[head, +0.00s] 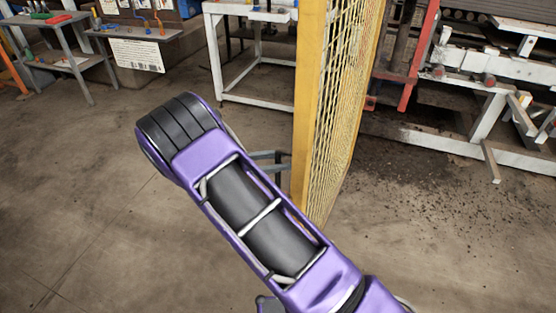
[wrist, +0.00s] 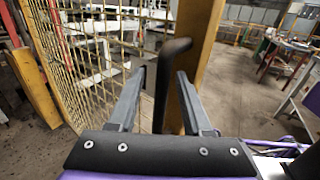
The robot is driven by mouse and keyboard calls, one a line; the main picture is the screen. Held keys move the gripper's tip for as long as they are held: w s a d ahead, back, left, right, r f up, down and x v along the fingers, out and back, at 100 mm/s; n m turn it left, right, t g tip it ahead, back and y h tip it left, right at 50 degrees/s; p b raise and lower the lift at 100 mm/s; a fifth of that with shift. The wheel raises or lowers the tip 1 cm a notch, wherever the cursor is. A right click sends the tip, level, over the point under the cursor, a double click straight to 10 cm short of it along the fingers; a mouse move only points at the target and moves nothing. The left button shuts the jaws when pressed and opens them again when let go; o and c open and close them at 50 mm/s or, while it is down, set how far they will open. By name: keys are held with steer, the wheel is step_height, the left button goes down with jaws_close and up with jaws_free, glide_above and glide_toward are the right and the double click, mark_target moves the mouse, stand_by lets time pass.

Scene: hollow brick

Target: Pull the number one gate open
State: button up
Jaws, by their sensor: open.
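The gate is a yellow mesh panel (head: 345,90) with a yellow frame post (head: 308,90), standing upright right of centre in the head view. The wrist view shows its mesh (wrist: 95,55) at left and its post (wrist: 200,35) near the middle. No number shows on it. A dark, bent bar handle (wrist: 164,85) stands out from the post. My gripper (wrist: 160,76) is open, with one finger on each side of the handle. I cannot tell whether either finger touches it. In the head view my purple arm hides most of the gripper.
A white-framed workbench (head: 255,100) stands behind the gate. Racks with white and red beams (head: 470,80) stand to the right. A grey table (head: 65,55) and a sign (head: 137,55) are at the upper left. The concrete floor (head: 80,200) at left is clear.

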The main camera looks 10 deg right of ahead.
steer(key=shift+a, duration=0.1)
steer(key=s+a+b, duration=0.1)
steer(key=a, duration=1.6)
steer(key=shift+s+b, duration=0.25)
steer(key=shift+b, duration=0.05)
steer(key=shift+a, duration=0.1)
